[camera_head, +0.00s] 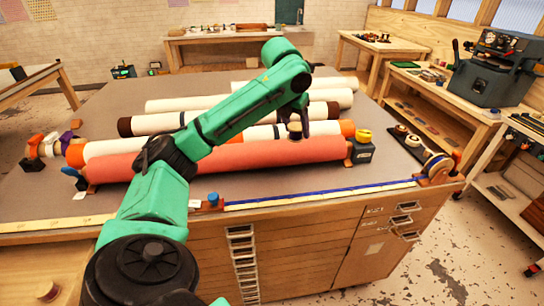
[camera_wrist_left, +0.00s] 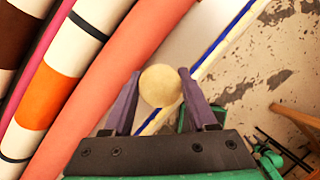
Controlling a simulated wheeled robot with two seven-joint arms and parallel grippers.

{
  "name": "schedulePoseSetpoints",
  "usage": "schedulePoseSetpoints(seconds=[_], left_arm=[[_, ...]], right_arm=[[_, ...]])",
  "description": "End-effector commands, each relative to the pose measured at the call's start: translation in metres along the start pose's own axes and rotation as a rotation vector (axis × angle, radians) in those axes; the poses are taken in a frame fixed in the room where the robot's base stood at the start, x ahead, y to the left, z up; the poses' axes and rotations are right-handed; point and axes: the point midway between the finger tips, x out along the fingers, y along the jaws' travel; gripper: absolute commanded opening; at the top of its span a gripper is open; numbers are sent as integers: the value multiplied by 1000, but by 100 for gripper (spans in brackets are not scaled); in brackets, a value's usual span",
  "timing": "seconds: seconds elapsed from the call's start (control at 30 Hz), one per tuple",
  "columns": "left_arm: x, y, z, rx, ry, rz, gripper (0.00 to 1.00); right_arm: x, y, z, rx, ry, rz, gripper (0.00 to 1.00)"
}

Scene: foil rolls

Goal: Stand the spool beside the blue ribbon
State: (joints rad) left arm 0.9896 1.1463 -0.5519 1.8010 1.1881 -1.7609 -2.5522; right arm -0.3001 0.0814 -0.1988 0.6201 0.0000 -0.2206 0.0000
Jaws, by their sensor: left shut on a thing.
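The spool is a small tan wooden piece (camera_head: 295,132) with a round pale end, which faces me in the left wrist view (camera_wrist_left: 160,86). My left gripper (camera_head: 297,126) is shut on it, one finger on each side, also in the left wrist view (camera_wrist_left: 158,92). It holds the spool over the salmon-coloured roll in the head view; the height gap is hard to tell. The blue ribbon (camera_head: 300,196) is a thin line along the table's front edge, and it also crosses the left wrist view (camera_wrist_left: 209,57). My right gripper is not in view.
Long rolls lie across the grey table (camera_head: 95,100), the salmon roll (camera_head: 215,160) nearest the front. A blue-topped piece (camera_head: 213,200) stands at the ribbon's left end, a reel (camera_head: 437,168) at its right. A dark box (camera_head: 361,150) stands by the roll's right end.

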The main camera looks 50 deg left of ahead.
Motion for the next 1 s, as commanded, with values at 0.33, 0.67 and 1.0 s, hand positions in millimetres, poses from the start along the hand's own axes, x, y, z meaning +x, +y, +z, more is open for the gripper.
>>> schedulePoseSetpoints(seconds=[0.33, 0.67, 1.0], left_arm=[[103, 0, -45, 1, 9, 3, 3], [156, 0, -67, -1, 7, 2, 3], [168, 0, -71, 0, 2, 1, 81]], right_arm=[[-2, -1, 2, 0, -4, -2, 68], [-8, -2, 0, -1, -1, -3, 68], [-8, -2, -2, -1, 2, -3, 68]])
